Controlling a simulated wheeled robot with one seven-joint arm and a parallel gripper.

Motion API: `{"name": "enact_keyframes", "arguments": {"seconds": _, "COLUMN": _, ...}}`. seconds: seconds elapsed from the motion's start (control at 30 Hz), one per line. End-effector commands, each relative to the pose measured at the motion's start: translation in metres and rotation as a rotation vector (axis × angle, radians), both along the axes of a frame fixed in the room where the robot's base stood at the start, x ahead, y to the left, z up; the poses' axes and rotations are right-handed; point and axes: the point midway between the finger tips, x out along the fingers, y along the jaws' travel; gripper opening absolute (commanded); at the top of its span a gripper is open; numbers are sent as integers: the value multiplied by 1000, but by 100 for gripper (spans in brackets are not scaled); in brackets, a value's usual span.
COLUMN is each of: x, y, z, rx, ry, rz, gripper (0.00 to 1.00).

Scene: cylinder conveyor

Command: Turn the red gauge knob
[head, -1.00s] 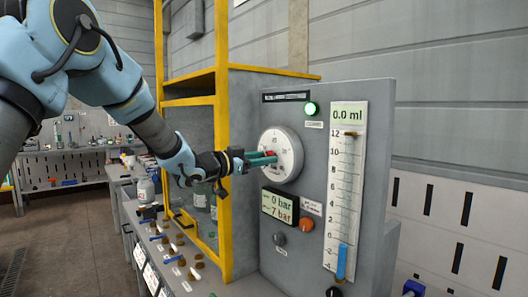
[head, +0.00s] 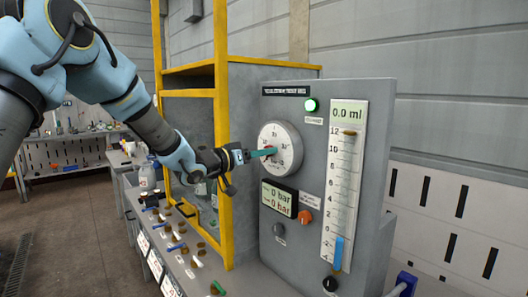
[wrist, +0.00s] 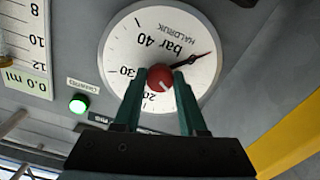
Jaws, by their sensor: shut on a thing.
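The round white gauge (head: 285,140) is mounted on the grey panel, with its red knob (wrist: 160,78) at the centre of the dial. In the head view the knob is mostly hidden by the fingers. My gripper (head: 270,152) reaches in from the left, its green fingers at the dial's centre. In the wrist view the gripper (wrist: 160,74) has one finger on each side of the knob and is shut on it. A black pointer (wrist: 190,62) extends from the knob towards the upper right of that view.
The panel also carries a lit green lamp (head: 310,105), a bar display (head: 278,199), an orange knob (head: 304,217) and a tall ml scale (head: 344,190). A yellow frame (head: 223,150) stands close to my arm on the left. Small valves line the bench below.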

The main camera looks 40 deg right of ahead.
Motion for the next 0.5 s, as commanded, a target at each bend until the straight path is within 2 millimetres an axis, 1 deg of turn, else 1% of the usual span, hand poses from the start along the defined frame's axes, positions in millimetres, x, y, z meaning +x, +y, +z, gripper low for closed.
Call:
{"name": "enact_keyframes", "arguments": {"seconds": 0.3, "x": 0, "y": 0, "z": -1, "rx": 1, "ry": 1, "rz": 1, "gripper": 0}}
{"name": "enact_keyframes", "arguments": {"seconds": 0.33, "x": 0, "y": 0, "z": -1, "rx": 1, "ry": 1, "rz": 1, "gripper": 43}}
{"name": "enact_keyframes", "arguments": {"seconds": 0.5, "x": 0, "y": 0, "z": -1, "rx": 1, "ry": 0, "rz": 1, "gripper": 62}}
